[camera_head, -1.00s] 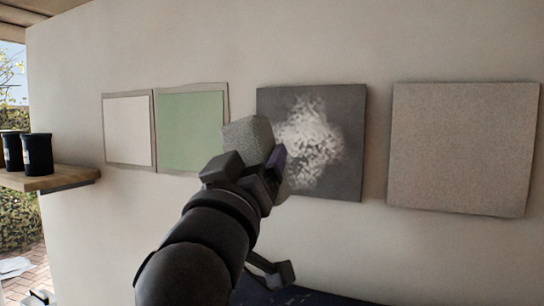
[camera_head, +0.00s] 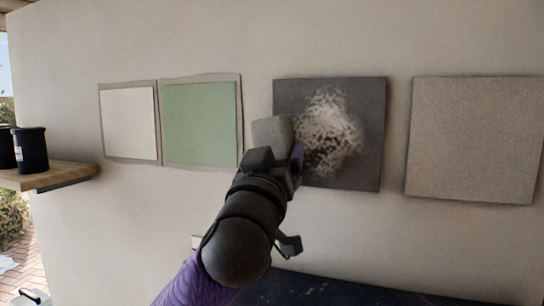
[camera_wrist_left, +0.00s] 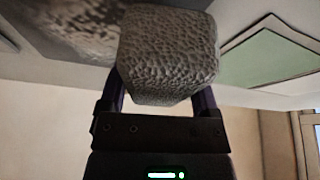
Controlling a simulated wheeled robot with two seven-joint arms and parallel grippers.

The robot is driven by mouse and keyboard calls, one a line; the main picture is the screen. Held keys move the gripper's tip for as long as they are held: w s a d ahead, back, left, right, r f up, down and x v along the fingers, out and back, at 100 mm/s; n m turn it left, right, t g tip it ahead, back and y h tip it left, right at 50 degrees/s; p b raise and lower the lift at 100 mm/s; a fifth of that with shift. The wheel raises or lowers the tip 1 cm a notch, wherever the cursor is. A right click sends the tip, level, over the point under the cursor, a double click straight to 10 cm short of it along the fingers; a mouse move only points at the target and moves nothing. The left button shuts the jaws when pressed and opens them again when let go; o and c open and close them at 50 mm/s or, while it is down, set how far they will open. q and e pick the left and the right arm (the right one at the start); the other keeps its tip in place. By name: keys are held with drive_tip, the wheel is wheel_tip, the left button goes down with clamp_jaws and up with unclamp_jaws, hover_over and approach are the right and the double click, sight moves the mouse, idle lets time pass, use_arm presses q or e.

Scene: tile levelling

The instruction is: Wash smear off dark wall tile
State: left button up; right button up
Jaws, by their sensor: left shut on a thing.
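The dark wall tile (camera_head: 357,173) hangs on the wall right of centre in the head view, with a pale, patchy smear (camera_head: 328,130) over its middle. My left gripper (camera_head: 285,158) is shut on a grey, rough sponge-like block (camera_head: 271,132). The block is at the tile's left edge in the head view; I cannot tell whether it touches the tile. In the left wrist view the block (camera_wrist_left: 168,52) sits between the two fingers, with the dark tile (camera_wrist_left: 60,43) and some of the smear (camera_wrist_left: 85,14) behind it. My right gripper is not in view.
A white tile (camera_head: 129,124) and a green tile (camera_head: 201,124) are on the wall to the left; a large beige tile (camera_head: 475,140) is to the right. A wooden shelf (camera_head: 48,177) with dark cups (camera_head: 31,150) juts out at far left. A dark blue surface (camera_head: 300,291) lies below.

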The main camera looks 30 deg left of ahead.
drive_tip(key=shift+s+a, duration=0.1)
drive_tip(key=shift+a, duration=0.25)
use_arm(q)
drive_tip(key=shift+w+a, duration=0.3)
drive_tip(key=shift+w, duration=0.6)
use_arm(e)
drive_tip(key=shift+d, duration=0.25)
